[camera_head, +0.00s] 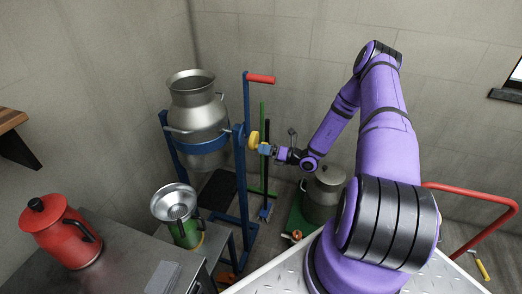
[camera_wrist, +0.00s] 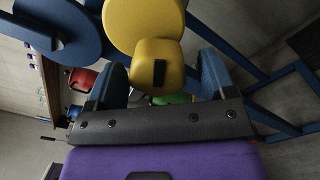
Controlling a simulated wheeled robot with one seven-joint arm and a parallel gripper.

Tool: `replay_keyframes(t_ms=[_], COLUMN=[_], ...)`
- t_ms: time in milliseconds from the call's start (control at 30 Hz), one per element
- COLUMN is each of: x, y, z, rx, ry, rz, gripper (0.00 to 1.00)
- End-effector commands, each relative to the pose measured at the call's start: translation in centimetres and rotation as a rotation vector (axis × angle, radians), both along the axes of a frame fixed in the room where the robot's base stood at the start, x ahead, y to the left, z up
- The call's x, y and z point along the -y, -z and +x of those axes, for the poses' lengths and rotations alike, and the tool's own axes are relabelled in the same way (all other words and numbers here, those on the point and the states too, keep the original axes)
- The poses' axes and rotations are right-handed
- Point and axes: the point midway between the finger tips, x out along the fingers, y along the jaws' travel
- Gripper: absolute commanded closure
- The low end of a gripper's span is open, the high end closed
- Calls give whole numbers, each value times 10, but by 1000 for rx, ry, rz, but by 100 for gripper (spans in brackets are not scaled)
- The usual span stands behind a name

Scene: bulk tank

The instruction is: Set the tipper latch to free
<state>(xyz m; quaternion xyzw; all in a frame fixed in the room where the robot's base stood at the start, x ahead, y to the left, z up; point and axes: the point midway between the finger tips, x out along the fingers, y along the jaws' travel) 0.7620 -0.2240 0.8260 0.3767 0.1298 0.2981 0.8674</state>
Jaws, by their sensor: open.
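The tipper is a blue frame (camera_head: 243,190) that holds a steel milk can (camera_head: 197,120) upright. A yellow round piece, which looks like the tipper latch (camera_head: 254,140), sits on the frame's right post. In the wrist view the latch (camera_wrist: 145,22) is a yellow disc with a yellow block standing out towards me, marked with a dark slot. My gripper (camera_head: 265,149) is at the latch. In the wrist view its blue fingers (camera_wrist: 163,78) are apart, one on each side of the yellow block. I cannot tell whether either finger touches it.
A red handle (camera_head: 261,79) tops the post. A green-based bucket with a steel funnel (camera_head: 178,205) and a red jug (camera_head: 62,232) stand on the left. A lidded can (camera_head: 323,195) stands below my arm. A broom (camera_head: 265,190) leans behind the frame.

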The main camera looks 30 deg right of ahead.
Motion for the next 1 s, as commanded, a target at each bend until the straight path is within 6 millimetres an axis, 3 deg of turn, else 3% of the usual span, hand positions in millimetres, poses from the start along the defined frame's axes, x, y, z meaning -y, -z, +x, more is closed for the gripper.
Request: replay_keyframes(t_ms=[433, 1000], x=[47, 53], y=[0, 0], z=[-60, -68], rx=[-1, -1], ry=[1, 1], rz=[2, 0], gripper=[23, 23])
